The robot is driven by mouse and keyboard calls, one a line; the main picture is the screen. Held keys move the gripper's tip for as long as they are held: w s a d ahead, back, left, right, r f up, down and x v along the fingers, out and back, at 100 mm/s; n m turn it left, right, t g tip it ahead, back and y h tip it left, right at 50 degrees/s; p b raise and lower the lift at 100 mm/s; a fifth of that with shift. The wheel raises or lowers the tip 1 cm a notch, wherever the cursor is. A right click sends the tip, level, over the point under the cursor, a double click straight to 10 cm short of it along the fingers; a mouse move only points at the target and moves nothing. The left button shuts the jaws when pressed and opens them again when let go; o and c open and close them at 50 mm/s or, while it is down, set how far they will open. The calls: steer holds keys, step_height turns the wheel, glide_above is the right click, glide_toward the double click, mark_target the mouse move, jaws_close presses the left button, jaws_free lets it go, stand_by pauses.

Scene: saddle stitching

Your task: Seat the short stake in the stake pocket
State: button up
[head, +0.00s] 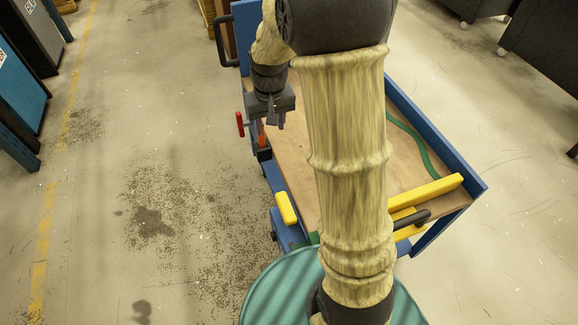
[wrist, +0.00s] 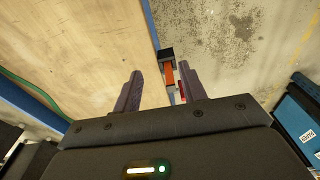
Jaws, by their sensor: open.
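A short orange stake (head: 261,138) stands at the left edge of the cart, with its lower end at a dark pocket (head: 264,155). In the wrist view the orange stake (wrist: 169,76) runs from the black pocket (wrist: 166,54) toward my gripper, nearer the right finger. I cannot tell how deep it sits. My gripper (head: 275,122) is above the cart's left edge, and its fingers are apart in the wrist view (wrist: 160,72). Nothing is visibly gripped. A red handle (head: 240,124) shows just left of my gripper.
The cart's wooden deck (head: 290,160) has a blue frame (head: 430,130) and a green strap (head: 410,135). Yellow bars (head: 440,188) lie at its near right, with a yellow piece (head: 286,208) at near left. A teal round top (head: 270,290) is nearest. Floor at left is clear.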

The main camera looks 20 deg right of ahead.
steer(key=s+t, duration=0.1)
steer(key=s, duration=1.4)
steer(key=shift+s+a+f, duration=0.15)
steer(key=shift+s, duration=0.1)
step_height(320, 180, up, 24)
steer(key=p, duration=2.4)
steer(key=shift+r, duration=0.2)
